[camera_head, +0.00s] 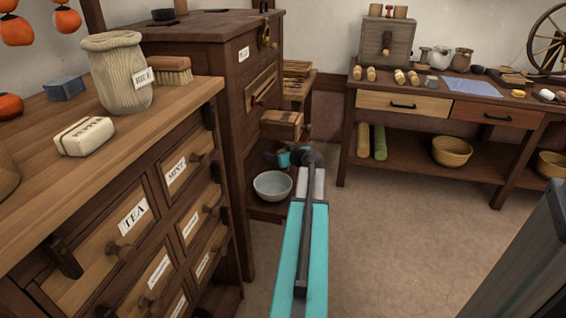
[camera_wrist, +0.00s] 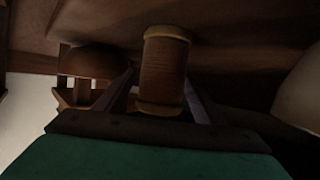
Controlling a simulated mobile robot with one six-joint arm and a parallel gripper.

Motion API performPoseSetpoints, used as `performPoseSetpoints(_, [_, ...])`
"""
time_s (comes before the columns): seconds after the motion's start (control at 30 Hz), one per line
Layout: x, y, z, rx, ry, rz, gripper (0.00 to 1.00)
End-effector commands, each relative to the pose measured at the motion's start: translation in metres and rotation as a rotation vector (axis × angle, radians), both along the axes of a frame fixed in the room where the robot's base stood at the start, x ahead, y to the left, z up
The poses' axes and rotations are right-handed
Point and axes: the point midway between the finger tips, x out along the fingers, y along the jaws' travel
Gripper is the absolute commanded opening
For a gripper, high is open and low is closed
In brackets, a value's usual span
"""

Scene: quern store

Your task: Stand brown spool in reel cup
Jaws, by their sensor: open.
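A brown spool (camera_wrist: 166,65) with paler rims shows in the middle of the wrist view. It stands nearly upright in the picture between the two fingers of my gripper (camera_wrist: 159,80). The fingers are apart, one on each side of it, and I see no clear grip on it. In the head view my gripper (camera_head: 286,157) is low beside the dark cabinet, partly hidden by my arm, and the spool cannot be made out there. I cannot pick out the reel cup for certain in either view.
A pale grey bowl (camera_head: 272,185) stands close left of my arm on a low shelf. A wooden box (camera_head: 282,125) is just above my gripper. The labelled drawer cabinet (camera_head: 130,215) is at left, a workbench (camera_head: 425,128) at back right. The floor (camera_head: 400,240) between is clear.

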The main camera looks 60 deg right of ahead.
Motion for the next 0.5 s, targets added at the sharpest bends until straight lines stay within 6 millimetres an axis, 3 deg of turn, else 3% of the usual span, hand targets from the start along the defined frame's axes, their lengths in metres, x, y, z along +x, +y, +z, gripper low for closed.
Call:
performPoseSetpoints(0.03, [0.0, 0.0, -0.0001, 0.0, 0.0, 0.0, 0.64])
performPoseSetpoints(0.3, [0.0, 0.0, -0.0001, 0.0, 0.0, 0.0, 0.19])
performPoseSetpoints(0.5, [0.0, 0.0, 0.0001, 0.0, 0.0, 0.0, 0.15])
